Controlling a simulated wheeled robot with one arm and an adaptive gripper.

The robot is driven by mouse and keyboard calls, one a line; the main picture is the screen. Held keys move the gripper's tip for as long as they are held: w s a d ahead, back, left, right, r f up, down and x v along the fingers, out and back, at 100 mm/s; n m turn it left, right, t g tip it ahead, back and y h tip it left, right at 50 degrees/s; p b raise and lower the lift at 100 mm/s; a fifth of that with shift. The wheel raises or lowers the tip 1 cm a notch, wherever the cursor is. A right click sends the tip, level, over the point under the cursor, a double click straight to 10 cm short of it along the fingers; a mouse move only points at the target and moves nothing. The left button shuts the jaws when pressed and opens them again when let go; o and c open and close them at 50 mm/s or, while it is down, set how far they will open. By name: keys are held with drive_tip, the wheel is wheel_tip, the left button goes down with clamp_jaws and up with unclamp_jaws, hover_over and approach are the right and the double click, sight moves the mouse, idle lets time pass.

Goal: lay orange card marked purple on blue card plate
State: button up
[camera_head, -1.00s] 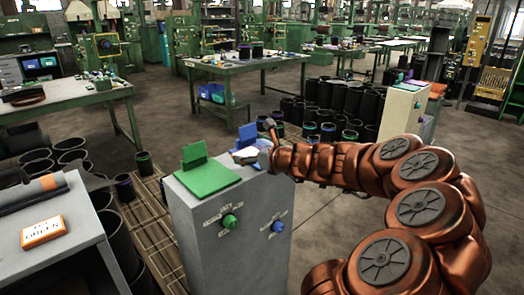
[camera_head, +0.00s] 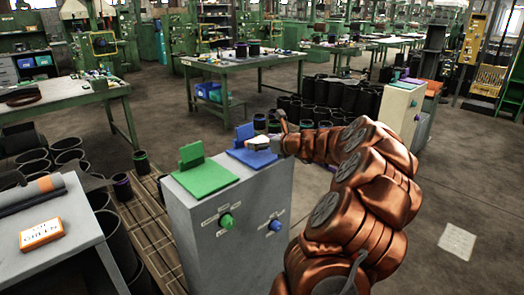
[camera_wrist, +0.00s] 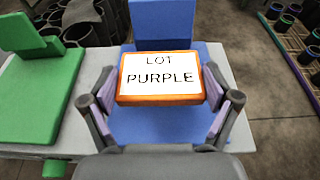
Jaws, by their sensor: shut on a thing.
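The orange card marked "LOT PURPLE" (camera_wrist: 160,77) is held between the two fingers of my gripper (camera_wrist: 160,100) in the wrist view. Its printed white face shows upright in that view. The blue card plate (camera_wrist: 160,128), with an upright blue back, lies under and behind the card. I cannot tell whether the card touches the plate. In the head view my gripper (camera_head: 270,143) is over the blue card plate (camera_head: 252,158) on the grey cabinet, and only a small part of the card (camera_head: 257,141) shows.
The green card plate (camera_head: 208,177) stands to the left on the same grey cabinet (camera_head: 235,235). Another orange card, seemingly marked green (camera_head: 41,233), lies on the left table. Black sleeves stand on the floor behind. A pale cabinet (camera_head: 402,115) is at the right.

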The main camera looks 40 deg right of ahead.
sight(263, 155)
drive_tip(key=shift+w+d, duration=0.1)
drive_tip(key=shift+d, duration=0.1)
drive_tip(key=shift+f, duration=1.75)
drive_tip(key=shift+f, duration=0.15)
drive_tip(key=o, duration=0.9)
drive_tip(key=shift+r, duration=0.25)
drive_tip(key=v, duration=1.2)
